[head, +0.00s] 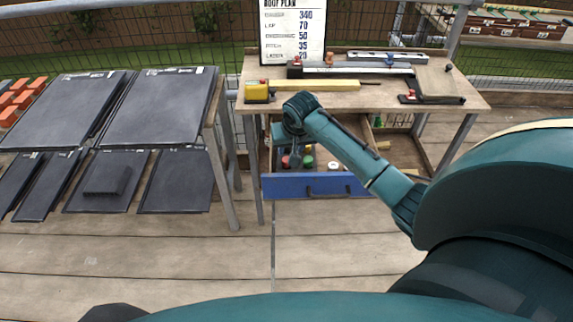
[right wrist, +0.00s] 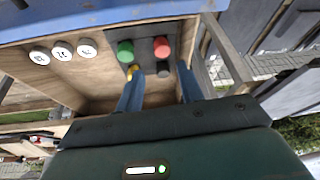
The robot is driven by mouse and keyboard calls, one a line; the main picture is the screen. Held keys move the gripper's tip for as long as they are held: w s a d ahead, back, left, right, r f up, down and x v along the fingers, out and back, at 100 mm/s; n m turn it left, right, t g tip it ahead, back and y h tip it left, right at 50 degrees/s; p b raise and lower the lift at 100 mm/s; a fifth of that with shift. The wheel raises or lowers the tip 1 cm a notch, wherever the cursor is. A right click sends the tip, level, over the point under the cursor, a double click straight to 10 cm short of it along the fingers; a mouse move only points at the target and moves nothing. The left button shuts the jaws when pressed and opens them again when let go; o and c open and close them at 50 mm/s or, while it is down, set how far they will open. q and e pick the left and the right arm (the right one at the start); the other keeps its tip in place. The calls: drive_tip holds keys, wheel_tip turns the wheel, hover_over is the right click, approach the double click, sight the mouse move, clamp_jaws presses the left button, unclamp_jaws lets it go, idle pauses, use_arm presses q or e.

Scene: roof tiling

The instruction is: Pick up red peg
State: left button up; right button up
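The red peg (right wrist: 161,47) stands in a dark holder in the open drawer, beside a green peg (right wrist: 125,50), in the right wrist view. In the head view the red peg (head: 285,161) shows small, partly hidden near my gripper. My right gripper (right wrist: 160,75) is open and empty. Its two blue fingers point into the drawer, with the red peg beyond the gap between their tips. In the head view my right gripper (head: 294,145) is over the drawer. My left gripper is not in view.
The drawer has a blue front (head: 315,186) and wooden walls close by. White round labelled pieces (right wrist: 62,52) lie inside it. The workbench top (head: 340,100) above holds a yellow tool (head: 257,92) and a level.

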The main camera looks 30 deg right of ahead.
sight(287, 159)
drive_tip(key=b+x, duration=0.1)
drive_tip(key=x, duration=0.8)
drive_tip(key=shift+a, duration=0.2)
drive_tip(key=shift+r, duration=0.1)
drive_tip(key=c, duration=0.7)
